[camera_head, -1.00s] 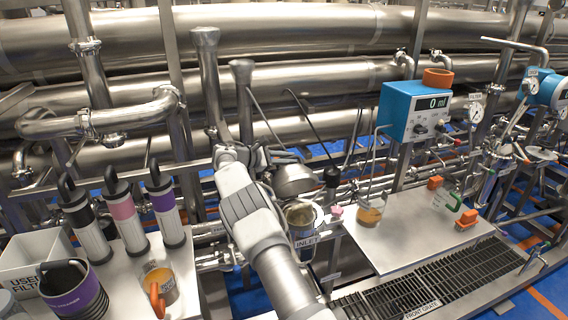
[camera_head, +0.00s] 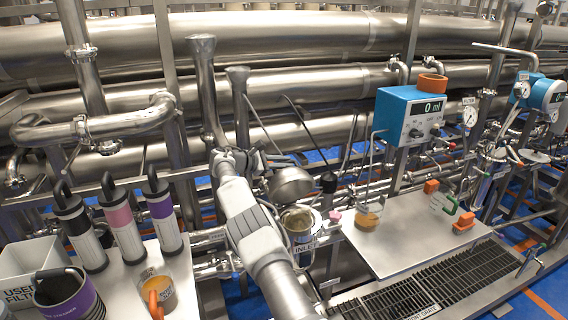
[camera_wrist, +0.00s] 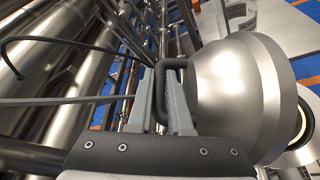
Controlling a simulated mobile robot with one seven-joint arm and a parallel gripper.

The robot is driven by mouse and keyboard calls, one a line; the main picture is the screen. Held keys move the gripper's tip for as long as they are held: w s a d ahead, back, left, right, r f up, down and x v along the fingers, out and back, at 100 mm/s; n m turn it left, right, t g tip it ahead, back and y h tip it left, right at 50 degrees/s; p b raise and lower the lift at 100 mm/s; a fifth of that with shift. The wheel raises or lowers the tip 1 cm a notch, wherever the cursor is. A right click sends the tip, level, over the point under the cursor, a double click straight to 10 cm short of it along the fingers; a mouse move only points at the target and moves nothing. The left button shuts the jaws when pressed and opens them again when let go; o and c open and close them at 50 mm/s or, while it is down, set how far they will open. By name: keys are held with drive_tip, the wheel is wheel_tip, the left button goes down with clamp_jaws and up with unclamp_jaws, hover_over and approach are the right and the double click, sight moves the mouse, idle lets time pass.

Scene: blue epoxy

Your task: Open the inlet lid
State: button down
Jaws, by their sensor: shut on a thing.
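The inlet lid (camera_head: 291,184) is a shiny metal dome standing tilted up, away from the mouth of the inlet vessel (camera_head: 299,221). The vessel carries an "INLET" label and its top shows open in the head view. In the wrist view the lid (camera_wrist: 242,95) fills the right side, with a dark bar handle (camera_wrist: 172,64) at its left edge. My gripper (camera_wrist: 163,98) has its fingers shut on this handle. In the head view my gripper (camera_head: 262,160) is behind the lid's left side, its fingertips hard to make out.
A pink knob (camera_head: 335,216) sits right of the vessel. Several filters (camera_head: 117,221) stand at left. Pipes run close behind my gripper.

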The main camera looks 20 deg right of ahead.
drive_tip(key=c, duration=1.1)
unclamp_jaws()
drive_tip(key=shift+s+d+f, duration=0.1)
drive_tip(key=shift+d+f, duration=0.05)
drive_tip(key=shift+f, duration=0.4)
drive_tip(key=shift+r+p+v, duration=0.15)
drive_tip(key=shift+p+v, duration=0.15)
drive_tip(key=shift+v, duration=2.8)
drive_tip(key=shift+r+p+v, duration=0.15)
drive_tip(key=shift+p+v, duration=0.1)
drive_tip(key=shift+v, duration=2.85)
